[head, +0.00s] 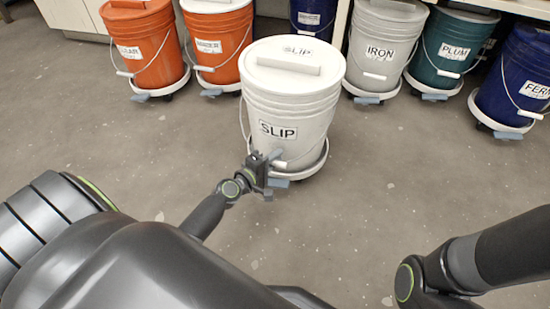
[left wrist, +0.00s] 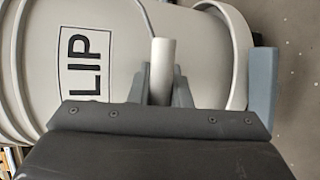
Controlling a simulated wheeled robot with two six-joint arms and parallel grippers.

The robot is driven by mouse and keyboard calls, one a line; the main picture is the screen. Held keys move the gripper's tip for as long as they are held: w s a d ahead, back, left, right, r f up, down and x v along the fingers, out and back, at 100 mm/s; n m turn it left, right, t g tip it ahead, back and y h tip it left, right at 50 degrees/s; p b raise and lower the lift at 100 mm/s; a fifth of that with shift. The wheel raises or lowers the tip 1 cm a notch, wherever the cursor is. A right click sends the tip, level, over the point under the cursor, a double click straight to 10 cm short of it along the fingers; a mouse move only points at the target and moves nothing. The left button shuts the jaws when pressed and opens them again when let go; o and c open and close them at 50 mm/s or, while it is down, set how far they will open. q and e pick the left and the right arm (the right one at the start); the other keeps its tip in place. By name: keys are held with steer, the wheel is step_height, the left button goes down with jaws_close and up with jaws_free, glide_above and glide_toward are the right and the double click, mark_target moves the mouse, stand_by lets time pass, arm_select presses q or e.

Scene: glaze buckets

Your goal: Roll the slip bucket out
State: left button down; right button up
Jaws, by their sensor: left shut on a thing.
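The slip bucket (head: 291,103) is white, with a lid and a black-framed SLIP label. It stands upright on a white wheeled dolly (head: 317,167) on the open floor, in front of the row of other buckets. My left gripper (head: 268,164) is at the bucket's lower front, shut on the white grip of its wire handle (head: 281,164). In the left wrist view the white grip (left wrist: 164,62) sits between the two fingers, with the bucket wall (left wrist: 110,85) close behind. My right gripper is outside both views; only part of my right arm shows.
Orange buckets (head: 142,42) stand at the back left. A blue bucket (head: 313,15) is behind under the counter. The floor in front is clear.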

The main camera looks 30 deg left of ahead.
arm_select(q)
steer(key=c, duration=1.3)
jaws_free()
steer(key=shift+c, duration=0.2)
steer(key=b+v, duration=0.2)
steer(key=v, duration=1.5)
steer(key=shift+s, duration=0.2)
steer(key=shift+a, duration=0.1)
